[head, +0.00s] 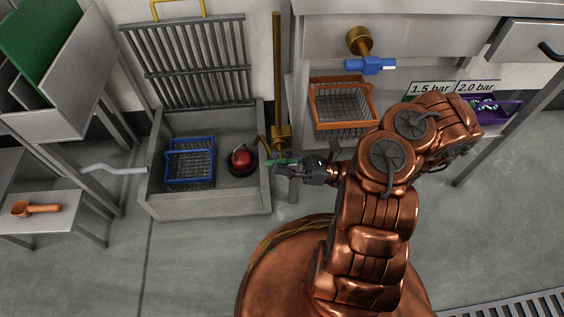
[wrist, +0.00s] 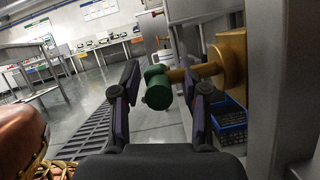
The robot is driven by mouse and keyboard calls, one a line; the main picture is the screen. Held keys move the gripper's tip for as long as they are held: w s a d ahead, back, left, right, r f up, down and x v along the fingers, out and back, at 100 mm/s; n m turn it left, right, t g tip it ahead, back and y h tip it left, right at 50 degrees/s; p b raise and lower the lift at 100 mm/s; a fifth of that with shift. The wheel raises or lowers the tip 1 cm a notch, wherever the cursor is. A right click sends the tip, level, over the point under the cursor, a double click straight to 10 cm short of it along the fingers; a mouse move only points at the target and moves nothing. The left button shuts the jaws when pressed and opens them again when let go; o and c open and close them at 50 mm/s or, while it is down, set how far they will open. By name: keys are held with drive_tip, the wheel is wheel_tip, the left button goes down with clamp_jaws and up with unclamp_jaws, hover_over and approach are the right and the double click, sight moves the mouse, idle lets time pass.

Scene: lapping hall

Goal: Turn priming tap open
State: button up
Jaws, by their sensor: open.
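A tap with a green handle (head: 283,161) sits low on a brass pipe (head: 281,135) beside the sink's right wall. No label on it is readable. In the wrist view the green handle (wrist: 158,90) sticks out from a brass stem (wrist: 207,70) on a brass body (wrist: 233,62). My gripper (head: 288,169) is at this tap. In the wrist view my gripper (wrist: 161,84) is open, with one finger on either side of the green handle. Whether either finger touches it, I cannot tell. A second tap with a blue handle (head: 370,65) is higher, on a brass fitting.
A grey sink (head: 208,204) holds a blue basket (head: 190,161) and a red-topped round object (head: 242,160). An orange basket (head: 341,108) hangs behind my arm. Signs (head: 453,87) read 1.5 bar and 2.0 bar. A table leg (wrist: 268,90) stands close right.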

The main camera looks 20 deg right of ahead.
drive_tip(key=shift+c, duration=0.3)
clamp_jaws()
drive_tip(key=shift+r+p, duration=0.25)
drive_tip(key=shift+p, duration=0.6)
drive_tip(key=g+h+p, duration=0.1)
drive_tip(key=p, duration=0.2)
drive_tip(key=shift+r, duration=0.2)
drive_tip(key=g+h+p, duration=0.1)
drive_tip(key=h+p, duration=0.1)
drive_tip(key=p, duration=0.4)
drive_tip(key=g+h+p, duration=0.1)
drive_tip(key=h+p, duration=0.2)
drive_tip(key=p, duration=0.3)
drive_tip(key=shift+r+n, duration=0.1)
drive_tip(key=shift+n, duration=0.2)
drive_tip(key=g+h+p, duration=0.1)
drive_tip(key=h+p, duration=0.3)
drive_tip(key=p, duration=0.2)
drive_tip(key=shift+p, duration=0.35)
drive_tip(key=shift+f+g+h+p, duration=0.3)
drive_tip(key=shift+g+h+p, duration=0.2)
drive_tip(key=shift+h+p, duration=0.7)
drive_tip(key=shift+f, duration=0.1)
